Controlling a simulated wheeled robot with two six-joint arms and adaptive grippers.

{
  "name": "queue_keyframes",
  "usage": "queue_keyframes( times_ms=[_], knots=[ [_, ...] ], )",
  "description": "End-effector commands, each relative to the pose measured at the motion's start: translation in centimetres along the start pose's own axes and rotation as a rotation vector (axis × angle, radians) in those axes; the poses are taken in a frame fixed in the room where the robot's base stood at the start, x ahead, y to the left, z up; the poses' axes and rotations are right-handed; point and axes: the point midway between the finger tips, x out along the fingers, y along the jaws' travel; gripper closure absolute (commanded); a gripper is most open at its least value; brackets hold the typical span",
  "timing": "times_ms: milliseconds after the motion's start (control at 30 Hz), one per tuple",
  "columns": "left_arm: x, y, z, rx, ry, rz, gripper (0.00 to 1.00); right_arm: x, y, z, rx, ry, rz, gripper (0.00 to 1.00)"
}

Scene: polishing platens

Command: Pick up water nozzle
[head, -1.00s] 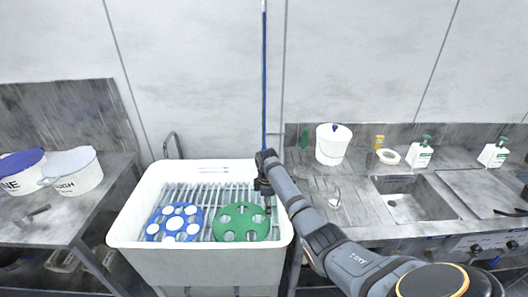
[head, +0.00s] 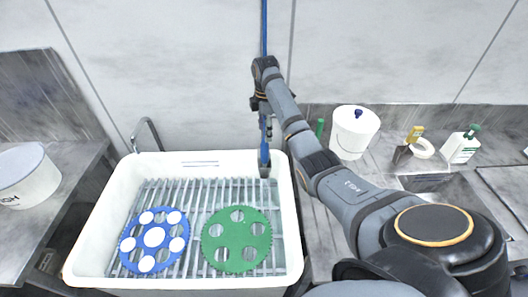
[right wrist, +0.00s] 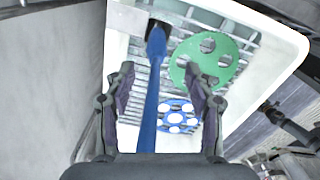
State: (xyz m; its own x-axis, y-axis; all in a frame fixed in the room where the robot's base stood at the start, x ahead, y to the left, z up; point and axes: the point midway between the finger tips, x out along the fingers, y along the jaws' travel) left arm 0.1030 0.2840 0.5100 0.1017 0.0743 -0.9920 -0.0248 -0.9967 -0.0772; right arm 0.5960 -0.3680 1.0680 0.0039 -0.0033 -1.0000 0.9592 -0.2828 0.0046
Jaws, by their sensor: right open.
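The water nozzle (head: 264,165) is a dark tip on the end of a blue hose (head: 264,30) that hangs down over the back right of the white sink. My right gripper (head: 262,106) is at the hose, above the nozzle. In the right wrist view the open fingers (right wrist: 161,92) stand on either side of the hose, and the nozzle (right wrist: 157,32) shows beyond them. I cannot tell whether a finger touches the hose. My left gripper is not in view.
The white sink (head: 89,235) has a slatted rack holding a blue platen (head: 141,232) and a green platen (head: 239,235). A white bucket (head: 352,135) and bottles stand on the right counter. Another white tub (head: 25,175) is on the left counter.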

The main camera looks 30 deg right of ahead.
Motion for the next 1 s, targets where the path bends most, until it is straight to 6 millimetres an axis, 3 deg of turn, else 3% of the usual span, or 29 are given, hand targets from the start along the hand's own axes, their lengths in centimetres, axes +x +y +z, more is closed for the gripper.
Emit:
queue_keyframes(
  times_ms=[133, 300, 433, 533, 733, 1000],
  knots=[
    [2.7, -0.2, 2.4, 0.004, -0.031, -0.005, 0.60, 2.9, 0.0, 0.0, 0.001, 0.000, -0.001, 0.45],
    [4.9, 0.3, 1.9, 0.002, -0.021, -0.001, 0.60, 5.4, 0.0, 0.0, 0.001, 0.000, 0.000, 0.45],
    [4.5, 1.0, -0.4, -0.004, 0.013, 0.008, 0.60, 5.2, 0.0, 0.0, 0.001, 0.000, 0.000, 0.45],
    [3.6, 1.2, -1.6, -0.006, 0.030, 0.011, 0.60, 6.2, 0.0, -0.1, 0.001, 0.000, -0.004, 0.45],
    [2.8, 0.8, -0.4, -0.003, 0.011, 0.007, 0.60, 9.5, 0.1, -0.3, 0.001, 0.000, -0.003, 0.45],
    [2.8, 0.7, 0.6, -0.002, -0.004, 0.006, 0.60, 10.3, 0.2, -0.2, 0.001, 0.000, 0.000, 0.45]
  ],
)
